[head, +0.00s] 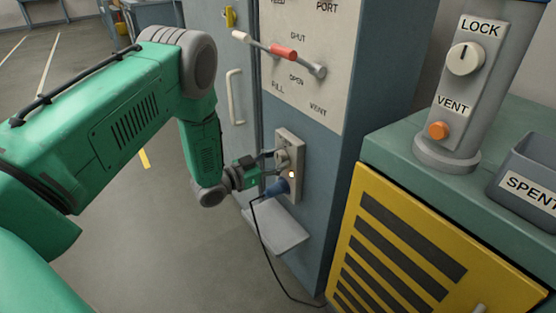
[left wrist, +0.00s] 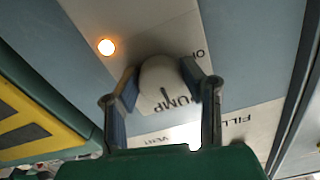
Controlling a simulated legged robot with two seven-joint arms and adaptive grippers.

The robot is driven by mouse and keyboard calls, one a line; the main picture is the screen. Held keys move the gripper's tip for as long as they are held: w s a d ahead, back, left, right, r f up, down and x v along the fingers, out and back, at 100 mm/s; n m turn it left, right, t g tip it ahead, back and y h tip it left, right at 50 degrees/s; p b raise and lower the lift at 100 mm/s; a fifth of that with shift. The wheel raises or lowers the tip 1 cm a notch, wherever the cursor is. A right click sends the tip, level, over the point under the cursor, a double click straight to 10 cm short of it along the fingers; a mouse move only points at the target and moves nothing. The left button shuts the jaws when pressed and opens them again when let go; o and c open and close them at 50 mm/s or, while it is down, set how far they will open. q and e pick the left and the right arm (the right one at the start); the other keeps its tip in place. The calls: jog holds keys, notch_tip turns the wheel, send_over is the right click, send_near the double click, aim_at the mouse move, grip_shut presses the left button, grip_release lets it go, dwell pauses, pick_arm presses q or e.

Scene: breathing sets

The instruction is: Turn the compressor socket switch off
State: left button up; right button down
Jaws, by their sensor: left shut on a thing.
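The compressor socket (head: 298,148) is a pale plate on the side of the grey-blue cabinet. Its round, pale switch knob (head: 283,157) sits in the upper part, partly hidden by my gripper. In the left wrist view the knob (left wrist: 160,82) has a dark pointer line and sits between the two fingers. My left gripper (head: 270,165) is shut on the knob; it also shows in the left wrist view (left wrist: 160,85). A lamp (head: 291,174) beside the knob glows orange, also in the left wrist view (left wrist: 106,47). My right gripper is out of view.
A blue plug (head: 276,188) with a black cable is in the socket just below my gripper. A small grey shelf (head: 280,230) juts out beneath. A panel with a red-banded lever (head: 284,53) is above. A yellow-fronted bench (head: 420,250) stands at right.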

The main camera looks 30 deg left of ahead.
pick_arm(q)
jog(key=shift+n, duration=0.3)
jog(key=n+p, duration=0.2)
jog(key=n, duration=0.1)
jog(key=shift+n, duration=0.4)
jog(key=n+p, duration=0.1)
jog(key=n, duration=0.1)
jog(key=shift+n, duration=0.3)
jog(key=n, duration=0.2)
jog(key=shift+n, duration=0.4)
jog(key=n, duration=0.3)
jog(key=shift+n, duration=2.5)
jog(key=shift+r, duration=0.1)
